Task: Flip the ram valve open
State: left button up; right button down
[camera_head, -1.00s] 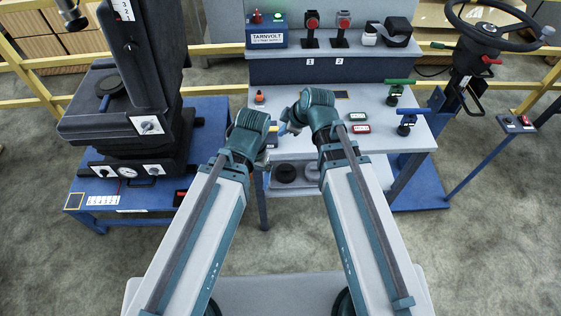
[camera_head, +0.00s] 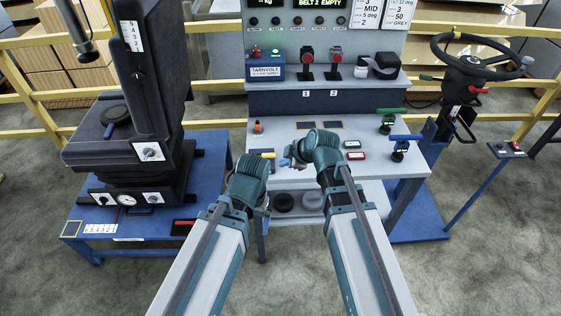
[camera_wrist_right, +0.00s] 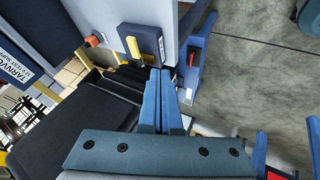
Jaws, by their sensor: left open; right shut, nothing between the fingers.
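A yellow lever (camera_wrist_right: 134,50) on a dark blue plate shows in the right wrist view; its yellow end (camera_head: 266,154) also shows at the left edge of the grey bench in the head view. No label on it is readable, so I cannot tell for sure that it is the ram valve. My right gripper (camera_wrist_right: 158,74) is shut and empty, its blue fingertips just below the lever and apart from it in the picture. In the head view the right gripper (camera_head: 288,162) points left, near the lever. My left gripper (camera_head: 262,200) is lower, its fingers mostly hidden behind its wrist.
Green-handled (camera_head: 388,122) and blue-handled (camera_head: 401,147) valves stand at the bench's right. An orange knob (camera_head: 258,127) is behind the lever. A black machine (camera_head: 140,110) stands on a blue table (camera_head: 214,150) at left. A steering wheel (camera_head: 482,58) is at right.

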aim_at(265, 156)
jog(key=w+a+f+b, duration=0.1)
jog(key=w+f+b, duration=0.1)
jog(key=w+a+f+b, duration=0.1)
jog(key=w+f+b, duration=0.1)
jog(key=w+f, duration=0.1)
jog(key=w+a+f+b, duration=0.1)
jog(key=w+f+b, duration=0.1)
jog(key=w+b, duration=0.1)
jog(key=shift+a+f, duration=0.3)
jog(key=shift+w, duration=0.25)
